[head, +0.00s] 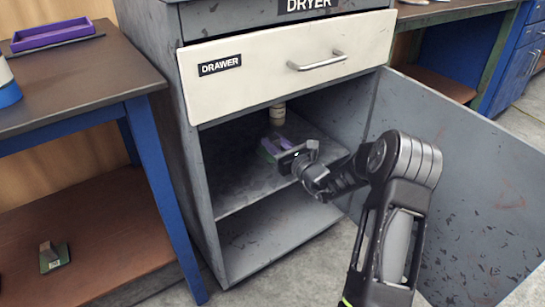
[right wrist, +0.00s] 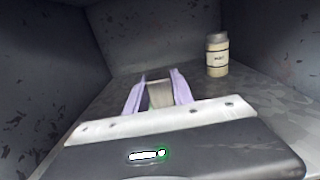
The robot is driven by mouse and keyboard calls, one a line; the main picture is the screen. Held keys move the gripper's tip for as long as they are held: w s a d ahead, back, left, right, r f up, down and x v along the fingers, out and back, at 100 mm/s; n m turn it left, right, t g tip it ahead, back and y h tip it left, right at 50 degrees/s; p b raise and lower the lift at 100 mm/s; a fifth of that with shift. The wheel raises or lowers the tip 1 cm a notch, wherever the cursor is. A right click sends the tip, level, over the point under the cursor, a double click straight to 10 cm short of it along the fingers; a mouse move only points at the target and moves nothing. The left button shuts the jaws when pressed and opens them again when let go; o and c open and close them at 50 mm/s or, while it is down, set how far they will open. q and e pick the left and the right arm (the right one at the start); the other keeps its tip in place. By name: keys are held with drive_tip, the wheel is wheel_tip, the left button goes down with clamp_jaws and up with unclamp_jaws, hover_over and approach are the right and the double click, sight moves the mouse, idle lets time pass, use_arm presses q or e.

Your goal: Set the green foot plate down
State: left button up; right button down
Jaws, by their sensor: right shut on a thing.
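My right gripper (head: 275,141) reaches into the upper compartment of the grey cabinet (head: 190,150). Its purple fingers, also clear in the right wrist view (right wrist: 159,90), are shut on the grey upright part of the green foot plate (right wrist: 160,95). In the head view, a bit of the plate's green base (head: 266,152) shows beside the fingers, low over the compartment floor (head: 232,185). I cannot tell whether the base touches the floor. The gripper body hides much of the plate. My left gripper is not in view.
A jar (right wrist: 217,55) stands behind and right of the fingers; its lower part shows in the head view (head: 277,115). The drawer (head: 260,85) is above; the open door (head: 450,180) is at right. Another green plate (head: 54,260) sits on the left bench's lower shelf.

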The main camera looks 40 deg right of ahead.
drive_tip(key=shift+r, duration=0.15)
wheel_tip(320, 180, down, 4)
drive_tip(key=shift+f+b, duration=0.25)
drive_tip(key=shift+b, duration=1)
drive_tip(key=shift+f, duration=0.2)
drive_tip(key=shift+f, duration=0.15)
drive_tip(key=c, duration=1.1)
unclamp_jaws()
drive_tip(key=shift+f, duration=0.1)
